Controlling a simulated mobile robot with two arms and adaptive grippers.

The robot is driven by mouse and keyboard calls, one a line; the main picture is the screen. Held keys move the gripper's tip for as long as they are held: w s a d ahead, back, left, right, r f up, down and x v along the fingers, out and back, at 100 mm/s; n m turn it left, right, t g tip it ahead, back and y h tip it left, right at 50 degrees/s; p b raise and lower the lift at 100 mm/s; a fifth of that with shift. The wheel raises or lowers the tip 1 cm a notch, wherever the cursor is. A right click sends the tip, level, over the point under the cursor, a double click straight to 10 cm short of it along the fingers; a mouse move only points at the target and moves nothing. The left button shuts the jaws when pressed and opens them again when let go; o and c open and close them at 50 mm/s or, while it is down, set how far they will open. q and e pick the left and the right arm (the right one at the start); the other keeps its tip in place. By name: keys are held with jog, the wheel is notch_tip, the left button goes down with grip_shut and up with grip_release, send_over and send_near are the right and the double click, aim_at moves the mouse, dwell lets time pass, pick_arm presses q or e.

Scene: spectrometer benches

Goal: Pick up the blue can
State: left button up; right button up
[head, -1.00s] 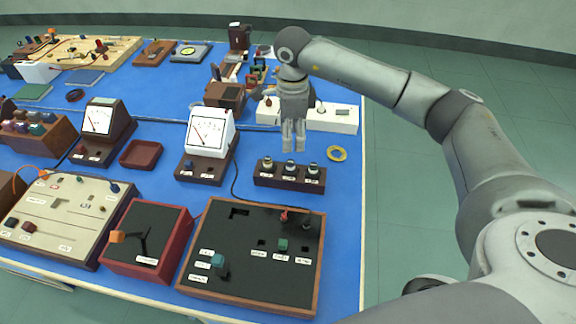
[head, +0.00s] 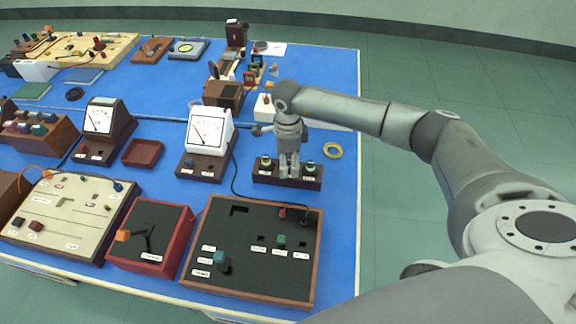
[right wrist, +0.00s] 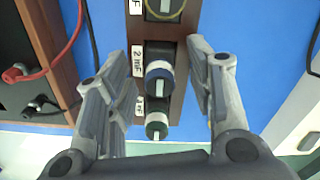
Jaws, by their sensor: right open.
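The blue can (right wrist: 158,76) is a short cylinder with a blue band and pale top in the middle slot of a dark wooden rack (right wrist: 176,55), beside a "2 mF" label. My right gripper (right wrist: 157,58) is open, with a finger on either side of the blue can. Contact with it cannot be told. In the head view the right gripper (head: 289,173) points down over the middle of the rack (head: 262,178) and hides the blue can. A green-banded can (right wrist: 157,122) and a yellowish-ringed can (right wrist: 164,8) stand in the end slots. My left gripper is out of view.
A black panel box (head: 240,240) with red and black plugs lies in front of the rack. A white-faced meter (head: 208,130) stands to its left. A white block (head: 330,122) is behind.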

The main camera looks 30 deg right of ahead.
jog(key=shift+c, duration=0.5)
jog(key=c, duration=0.9)
jog(key=shift+c, duration=0.2)
jog(key=shift+r, duration=0.15)
jog(key=shift+w+r+b, duration=0.25)
jog(key=shift+r+b, duration=0.25)
jog(key=shift+r, duration=0.05)
grip_shut()
jog(key=s+d+r+b, duration=0.1)
jog(key=s+d+r, duration=0.1)
jog(key=s+r, duration=0.4)
jog(key=s+d+r+b, duration=0.2)
jog(key=s+d+r, duration=0.1)
jog(key=s+r, duration=0.4)
jog(key=shift+s+r, duration=0.2)
jog(key=shift+r, duration=0.7)
